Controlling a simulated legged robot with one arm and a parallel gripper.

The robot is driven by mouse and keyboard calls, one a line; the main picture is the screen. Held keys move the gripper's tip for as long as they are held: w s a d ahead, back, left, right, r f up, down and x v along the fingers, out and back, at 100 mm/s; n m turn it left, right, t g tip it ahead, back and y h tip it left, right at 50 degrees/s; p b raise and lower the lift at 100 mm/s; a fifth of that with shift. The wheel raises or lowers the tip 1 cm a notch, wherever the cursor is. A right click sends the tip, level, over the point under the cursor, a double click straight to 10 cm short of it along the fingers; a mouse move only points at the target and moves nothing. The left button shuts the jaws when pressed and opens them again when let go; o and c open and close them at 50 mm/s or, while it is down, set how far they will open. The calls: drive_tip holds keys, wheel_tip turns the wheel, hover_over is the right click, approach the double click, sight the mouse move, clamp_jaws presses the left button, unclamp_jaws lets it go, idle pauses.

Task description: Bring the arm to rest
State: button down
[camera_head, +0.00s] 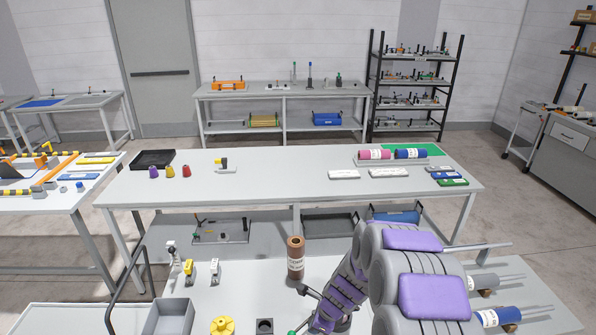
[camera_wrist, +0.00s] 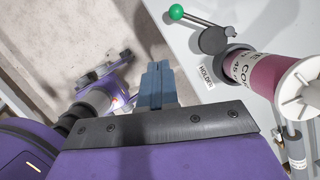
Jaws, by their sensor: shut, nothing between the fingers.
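My gripper (camera_wrist: 155,72) shows in the wrist view as two blue-grey fingers, closed together with nothing between them. It is over the gap between the pale floor and a white table edge, clear of any object. In the head view my purple and grey arm (camera_head: 420,285) is folded at the bottom right, above the near table. The gripper cannot be made out there.
The wrist view shows a maroon labelled spool (camera_wrist: 258,72) by a holder with a green-knobbed lever (camera_wrist: 177,12), right of the fingers. On the near table stand a brown spool (camera_head: 295,260) and a yellow knob (camera_head: 222,325). A grey worktable (camera_head: 270,180) stands beyond.

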drive_tip(key=s+r+n+g+b, duration=0.2)
drive_tip(key=s+r+n+b, duration=0.3)
drive_tip(key=s+r+n, duration=0.9)
drive_tip(key=s+d+r+n+h+b, duration=0.1)
drive_tip(key=s+d+n+b, duration=0.1)
drive_tip(key=s, duration=0.9)
drive_tip(key=s+d+r+n+g+h+b, duration=0.1)
drive_tip(key=s+d+n, duration=0.4)
drive_tip(key=s, duration=0.5)
drive_tip(key=shift+s+d+n+h+b, duration=0.35)
drive_tip(key=shift+d+h+b, duration=0.35)
drive_tip(key=shift+d+b, duration=0.3)
drive_tip(key=shift+a+r, duration=0.1)
